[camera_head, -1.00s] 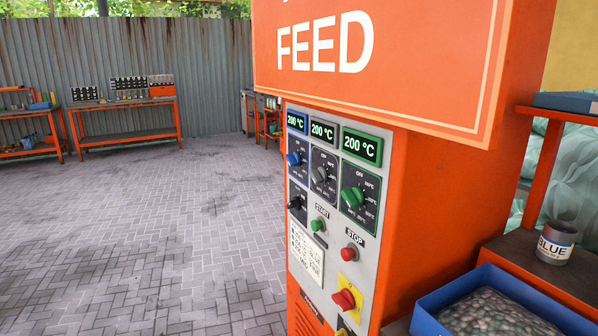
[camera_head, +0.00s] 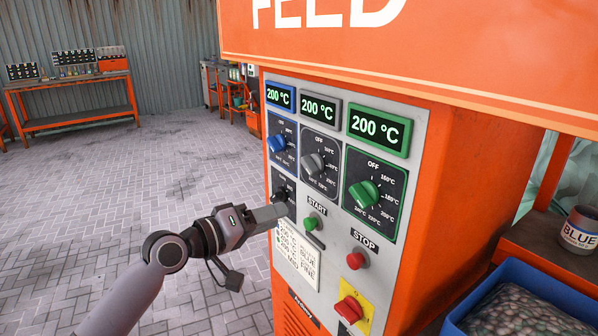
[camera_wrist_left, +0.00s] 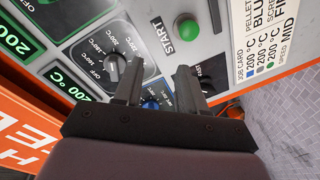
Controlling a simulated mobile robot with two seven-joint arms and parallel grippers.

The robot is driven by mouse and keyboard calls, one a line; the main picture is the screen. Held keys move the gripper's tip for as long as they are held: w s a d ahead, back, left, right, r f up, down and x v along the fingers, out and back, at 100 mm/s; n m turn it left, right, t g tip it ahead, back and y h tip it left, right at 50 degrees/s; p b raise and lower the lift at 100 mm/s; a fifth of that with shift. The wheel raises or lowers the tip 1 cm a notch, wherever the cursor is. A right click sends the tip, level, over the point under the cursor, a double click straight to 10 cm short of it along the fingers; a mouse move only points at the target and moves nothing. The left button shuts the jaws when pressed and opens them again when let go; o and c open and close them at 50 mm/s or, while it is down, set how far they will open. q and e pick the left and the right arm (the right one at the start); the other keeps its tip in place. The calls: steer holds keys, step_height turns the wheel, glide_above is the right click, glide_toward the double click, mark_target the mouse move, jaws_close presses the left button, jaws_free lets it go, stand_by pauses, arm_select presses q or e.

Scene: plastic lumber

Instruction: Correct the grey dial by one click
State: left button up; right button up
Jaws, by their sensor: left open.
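The grey dial (camera_head: 313,163) is the middle one in the top row of the orange machine's panel. The grey display (camera_head: 320,109) above it reads 200 °C. In the left wrist view the grey dial (camera_wrist_left: 113,68) is just left of the left-hand finger. My left gripper (camera_head: 280,212) is beside the panel, below the grey dial and near the black knob (camera_head: 284,193). In the left wrist view my left gripper (camera_wrist_left: 156,82) is open and empty, with the blue dial (camera_wrist_left: 151,104) partly visible between its fingers. Whether the fingers touch the panel is unclear.
The blue dial (camera_head: 277,143) and green dial (camera_head: 364,194) flank the grey one; their displays also read 200 °C. The green start button (camera_head: 310,223), red stop button (camera_head: 356,259) and job card (camera_head: 298,254) are below. A blue bin (camera_head: 470,300) stands at right. The paved floor at left is clear.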

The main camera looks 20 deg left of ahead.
arm_select(q)
steer(key=h, duration=0.2)
glide_toward(305, 168)
steer(key=d, duration=0.1)
steer(key=w, duration=0.1)
steer(key=shift+p+x, duration=0.65)
steer(key=shift+x, duration=2.9)
steer(key=shift+r, duration=0.1)
steer(key=shift+c, duration=0.3)
jaws_close()
